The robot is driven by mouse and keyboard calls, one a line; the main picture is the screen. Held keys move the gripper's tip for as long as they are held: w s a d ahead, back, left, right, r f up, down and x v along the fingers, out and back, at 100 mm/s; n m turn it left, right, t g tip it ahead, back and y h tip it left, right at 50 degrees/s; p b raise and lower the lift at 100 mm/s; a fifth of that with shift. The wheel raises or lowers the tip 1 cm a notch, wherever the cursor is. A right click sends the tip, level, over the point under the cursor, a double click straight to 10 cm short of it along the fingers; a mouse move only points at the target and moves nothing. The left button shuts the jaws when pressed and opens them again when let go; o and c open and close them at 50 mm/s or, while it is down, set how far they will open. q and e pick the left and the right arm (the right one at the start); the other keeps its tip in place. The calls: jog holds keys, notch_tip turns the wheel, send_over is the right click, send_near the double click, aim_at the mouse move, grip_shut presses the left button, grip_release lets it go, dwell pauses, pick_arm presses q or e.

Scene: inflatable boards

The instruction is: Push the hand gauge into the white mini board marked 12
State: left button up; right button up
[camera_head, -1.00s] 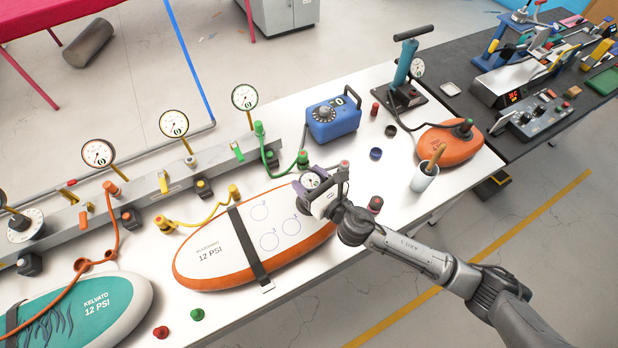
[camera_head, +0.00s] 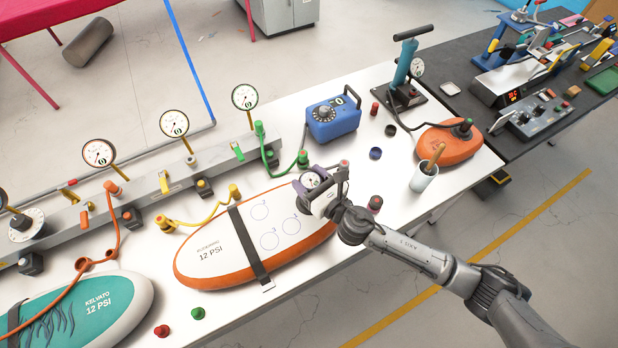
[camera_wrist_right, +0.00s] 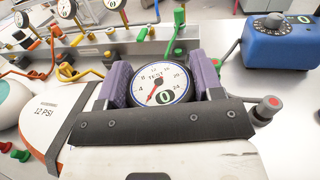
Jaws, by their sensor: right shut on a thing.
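The white mini board (camera_head: 228,242) marked 12 PSI has an orange rim and a dark strap across it. It lies flat on the white table. My right gripper (camera_head: 308,181) is over its right end, shut on the hand gauge (camera_wrist_right: 161,84). The gauge is a round white dial marked TEST, with a red needle and a small dark window reading 0. It sits between the purple finger pads in the right wrist view. The gauge's lower end is hidden by the gripper, so I cannot tell whether it touches the board. My left gripper is not in view.
A teal board (camera_head: 92,304) lies at lower left. A rail (camera_head: 150,188) with several gauges runs behind the boards. A blue box (camera_head: 333,121), a hand pump (camera_head: 404,85), an orange board (camera_head: 447,146) and a white cup (camera_head: 424,178) stand to the right. Loose caps lie at the front.

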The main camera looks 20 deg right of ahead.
dwell(0.4)
dwell(0.3)
jog(key=shift+r+p, duration=0.1)
jog(key=shift+p, duration=0.3)
dwell(0.4)
jog(key=shift+f+b, duration=0.7)
jog(key=shift+f, duration=0.2)
jog(key=shift+f+b, duration=0.45)
jog(key=shift+f, duration=0.15)
jog(key=o, duration=0.9)
jog(key=shift+c, duration=0.2)
jog(key=shift+o, duration=1)
